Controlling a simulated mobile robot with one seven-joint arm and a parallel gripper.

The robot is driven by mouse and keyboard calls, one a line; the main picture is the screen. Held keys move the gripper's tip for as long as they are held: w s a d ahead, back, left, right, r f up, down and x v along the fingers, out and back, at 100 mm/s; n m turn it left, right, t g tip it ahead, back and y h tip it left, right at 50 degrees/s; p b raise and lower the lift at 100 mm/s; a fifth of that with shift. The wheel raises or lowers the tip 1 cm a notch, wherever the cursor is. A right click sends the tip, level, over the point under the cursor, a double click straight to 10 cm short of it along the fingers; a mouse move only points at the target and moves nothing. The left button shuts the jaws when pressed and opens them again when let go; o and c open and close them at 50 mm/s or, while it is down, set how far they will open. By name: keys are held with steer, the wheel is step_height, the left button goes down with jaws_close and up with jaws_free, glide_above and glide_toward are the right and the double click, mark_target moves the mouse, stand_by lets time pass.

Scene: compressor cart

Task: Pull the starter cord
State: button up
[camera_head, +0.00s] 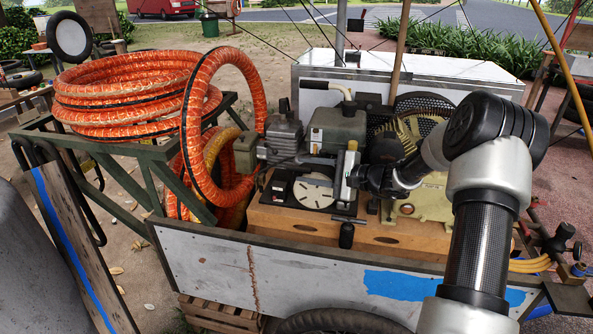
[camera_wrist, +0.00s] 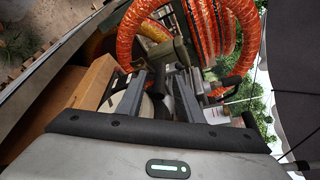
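The compressor's engine unit (camera_head: 337,127) stands on a wooden box in the cart, with a grey ribbed cylinder (camera_head: 284,135) at its left. A pale round disc (camera_head: 313,191) with dark marks lies below it. A short black handle-like cylinder (camera_head: 346,236) shows at the front of the box; I cannot tell whether it belongs to the starter cord. No cord can be made out. My gripper (camera_head: 316,172) reaches in from the right, just above the disc. In the wrist view its two fingers (camera_wrist: 161,78) are apart, with dark machine parts beyond them. No held object is clear.
Coiled orange hose (camera_head: 130,92) fills the cart's left side, with a loop beside the engine. The wooden box (camera_head: 400,236) and the grey cart side panel (camera_head: 215,265) lie in front. A white lid (camera_head: 430,68) is behind; poles rise around it.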

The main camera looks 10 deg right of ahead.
mark_target(304, 170)
steer(key=shift+x, duration=1.95)
jaws_close()
